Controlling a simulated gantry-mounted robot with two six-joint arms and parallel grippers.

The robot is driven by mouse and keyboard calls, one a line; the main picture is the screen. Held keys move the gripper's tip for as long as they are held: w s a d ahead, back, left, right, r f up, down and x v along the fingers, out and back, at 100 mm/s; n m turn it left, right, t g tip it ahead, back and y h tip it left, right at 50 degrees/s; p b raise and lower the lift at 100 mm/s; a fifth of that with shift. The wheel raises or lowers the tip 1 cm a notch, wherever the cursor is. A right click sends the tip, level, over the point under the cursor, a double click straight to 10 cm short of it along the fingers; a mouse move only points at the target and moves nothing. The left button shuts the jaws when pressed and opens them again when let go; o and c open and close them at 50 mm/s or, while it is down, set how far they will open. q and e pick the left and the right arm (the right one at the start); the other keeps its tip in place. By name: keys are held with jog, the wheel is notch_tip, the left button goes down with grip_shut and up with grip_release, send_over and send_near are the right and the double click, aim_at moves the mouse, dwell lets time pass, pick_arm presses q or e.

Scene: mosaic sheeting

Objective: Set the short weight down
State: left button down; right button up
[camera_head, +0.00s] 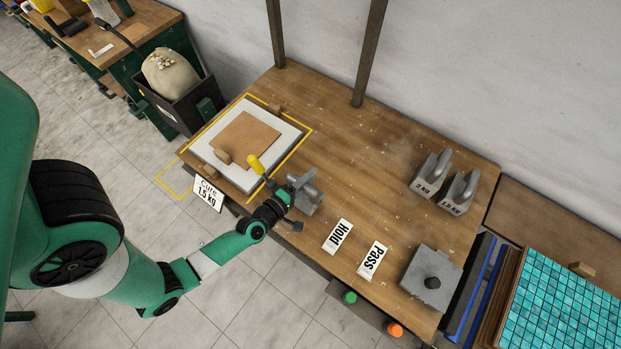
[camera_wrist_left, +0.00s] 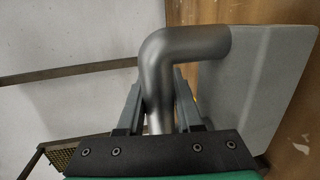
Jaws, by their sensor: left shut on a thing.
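My left gripper (camera_head: 289,191) is shut on the handle of a grey weight (camera_head: 308,197) near the table's front edge, right of the white board. In the left wrist view the bent round metal handle (camera_wrist_left: 158,75) passes between my fingers, with the weight's flat grey body (camera_wrist_left: 250,85) beside it. No marking on it is readable, and I cannot tell whether it touches the table. Two other handled weights, marked 2 kg (camera_head: 428,180) and 1.5 kg (camera_head: 457,197), stand at the right back. My right gripper is not in view.
A white board (camera_head: 286,139) with a brown sheet (camera_head: 247,139) lies inside a yellow outline. A yellow-handled tool (camera_head: 257,165), a "Cure 1.5 kg" sign (camera_head: 207,193), "Hold" (camera_head: 337,237) and "Pass" (camera_head: 371,259) cards and a knobbed grey block (camera_head: 445,268) are nearby. The table's middle is clear.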

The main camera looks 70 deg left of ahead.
pick_arm(q)
jog(key=shift+w+f+b, duration=0.1)
jog(key=shift+f+b, duration=1.65)
jog(key=shift+f, duration=0.3)
jog(key=c, duration=0.6)
grip_release()
jog(key=shift+r+p, duration=0.2)
jog(key=shift+p, duration=0.1)
jog(key=p+v, duration=0.3)
jog(key=v, duration=0.9)
jog(key=shift+f+p, duration=0.1)
jog(key=shift+p, duration=0.25)
